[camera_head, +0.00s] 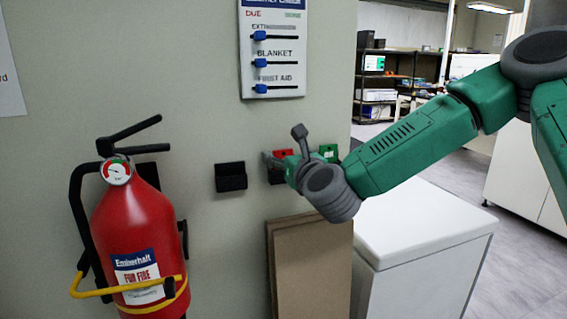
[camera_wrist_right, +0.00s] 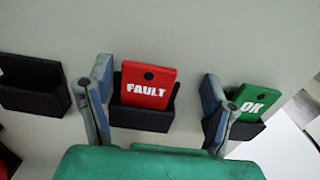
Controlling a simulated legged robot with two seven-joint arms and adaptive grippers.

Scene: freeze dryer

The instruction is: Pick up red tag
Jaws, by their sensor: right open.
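The red tag (camera_wrist_right: 148,87), marked FAULT with a dark hole near its top, stands in a black wall holder (camera_wrist_right: 142,118) in the right wrist view. In the head view the red tag (camera_head: 283,153) shows only in part, behind my right gripper (camera_head: 283,160). In the right wrist view my right gripper (camera_wrist_right: 158,108) is open, with one finger to the left of the tag and the other to its right. The fingers look apart from the tag. The left gripper does not show in either view.
A green OK tag (camera_wrist_right: 255,102) sits in another holder close beside the right finger. An empty black holder (camera_head: 231,176) is to the left. A fire extinguisher (camera_head: 137,235), a board with blue sliders (camera_head: 273,50), brown panels (camera_head: 312,270) and a white cabinet (camera_head: 415,225) stand around.

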